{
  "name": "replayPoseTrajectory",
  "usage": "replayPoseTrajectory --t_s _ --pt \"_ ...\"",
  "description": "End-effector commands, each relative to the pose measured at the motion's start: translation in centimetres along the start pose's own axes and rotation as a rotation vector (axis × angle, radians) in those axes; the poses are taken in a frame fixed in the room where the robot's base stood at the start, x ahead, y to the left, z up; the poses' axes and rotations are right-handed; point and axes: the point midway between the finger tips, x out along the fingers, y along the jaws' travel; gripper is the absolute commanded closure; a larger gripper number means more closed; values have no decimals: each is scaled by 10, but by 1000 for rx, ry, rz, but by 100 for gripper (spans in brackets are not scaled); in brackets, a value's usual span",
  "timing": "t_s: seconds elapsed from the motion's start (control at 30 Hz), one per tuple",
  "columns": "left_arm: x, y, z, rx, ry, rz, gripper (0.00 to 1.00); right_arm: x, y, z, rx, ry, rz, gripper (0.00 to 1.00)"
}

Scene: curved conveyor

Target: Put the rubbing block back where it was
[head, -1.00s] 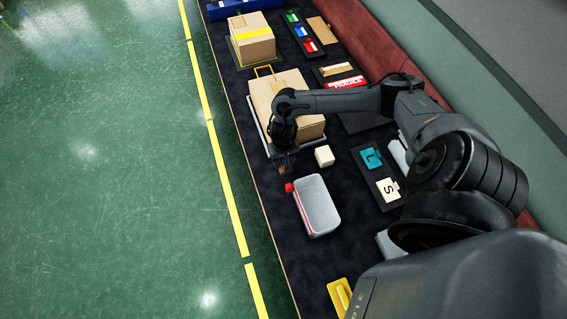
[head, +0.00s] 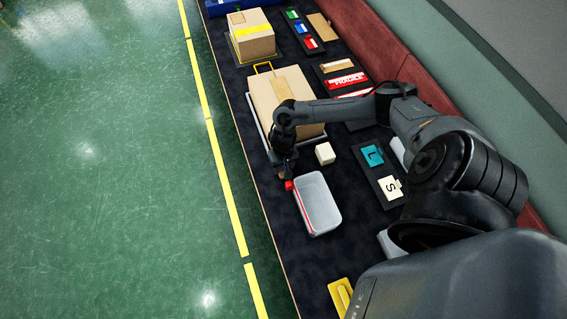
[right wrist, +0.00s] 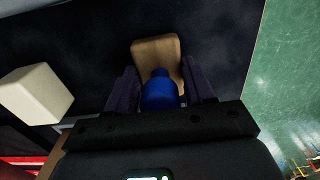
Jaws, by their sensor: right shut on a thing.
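The rubbing block shows in the right wrist view as a flat wooden piece (right wrist: 150,50) with a blue knob (right wrist: 158,93) on it. My right gripper (right wrist: 160,75) is shut on the blue knob, with one dark finger on each side. In the head view my right gripper (head: 284,164) is above the dark conveyor's left edge, just up-left of the grey tray. There the block is mostly hidden under the gripper. I cannot tell whether it touches the conveyor. My left gripper is not in view.
The grey tray (head: 320,205) has a red thing (head: 289,185) at its upper left corner, close to the gripper. A cream cube (head: 325,153) stands right of the gripper. A large cardboard box (head: 262,97) is behind it. Black boards with lettered tiles (head: 372,155) lie right.

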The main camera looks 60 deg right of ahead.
Motion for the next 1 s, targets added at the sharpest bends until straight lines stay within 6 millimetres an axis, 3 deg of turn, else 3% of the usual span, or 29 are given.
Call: replayPoseTrajectory --t_s 0.07,0.1,0.27,0.63,0.77,1.0 --pt "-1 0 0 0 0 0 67 2 0 0 1 -1 0 79" --pt "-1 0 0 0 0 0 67 2 0 0 1 0 0 44" --pt "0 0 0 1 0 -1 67 2 0 0 1 0 0 22" --pt "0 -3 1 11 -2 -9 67 -1 0 0 -1 0 0 22" --pt "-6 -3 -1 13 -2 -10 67 -16 0 0 0 1 -1 22" --pt "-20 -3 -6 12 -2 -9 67 -60 0 -1 -2 2 0 22"
